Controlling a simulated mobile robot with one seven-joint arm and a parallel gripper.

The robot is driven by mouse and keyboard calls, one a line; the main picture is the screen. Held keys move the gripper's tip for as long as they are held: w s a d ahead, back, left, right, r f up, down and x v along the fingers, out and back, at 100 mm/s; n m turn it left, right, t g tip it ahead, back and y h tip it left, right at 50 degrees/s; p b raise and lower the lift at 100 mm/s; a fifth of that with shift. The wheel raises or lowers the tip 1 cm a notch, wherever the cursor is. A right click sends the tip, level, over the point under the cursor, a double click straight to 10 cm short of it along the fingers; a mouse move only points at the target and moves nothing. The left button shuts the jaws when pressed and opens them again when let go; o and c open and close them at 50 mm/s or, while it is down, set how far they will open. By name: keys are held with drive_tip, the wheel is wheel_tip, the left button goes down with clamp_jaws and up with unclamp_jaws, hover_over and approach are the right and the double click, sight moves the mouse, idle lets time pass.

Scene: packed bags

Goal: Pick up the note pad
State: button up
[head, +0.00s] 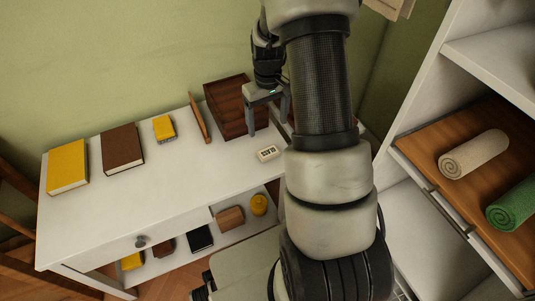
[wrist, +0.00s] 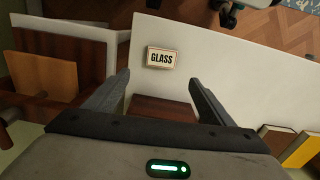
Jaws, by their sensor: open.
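No item is clearly marked as a note pad. A small yellow pad-like block (head: 164,128) lies on the white desk, right of the brown book, and is the likeliest match. A black flat notebook (head: 200,238) on the shelf below the desk top is another possible match. My gripper (head: 267,124) is open, with nothing seen between its fingers. It points down beside the dark brown tray (head: 222,96), right of the yellow block and apart from it. In the wrist view my gripper's fingertips (wrist: 158,82) are spread wide, with a dark reddish-brown surface between them.
A small GLASS sign (head: 268,153) lies near the desk's front edge; it shows in the wrist view (wrist: 160,57). Shelving with rolled towels (head: 473,154) is right.

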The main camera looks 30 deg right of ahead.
sight(267, 150)
wheel_tip(267, 150, down, 11)
drive_tip(key=b, duration=0.3)
drive_tip(key=shift+a+f, duration=0.15)
drive_tip(key=shift+f, duration=0.05)
drive_tip(key=c, duration=1.1)
drive_tip(key=shift+c, duration=0.2)
drive_tip(key=shift+r, duration=0.1)
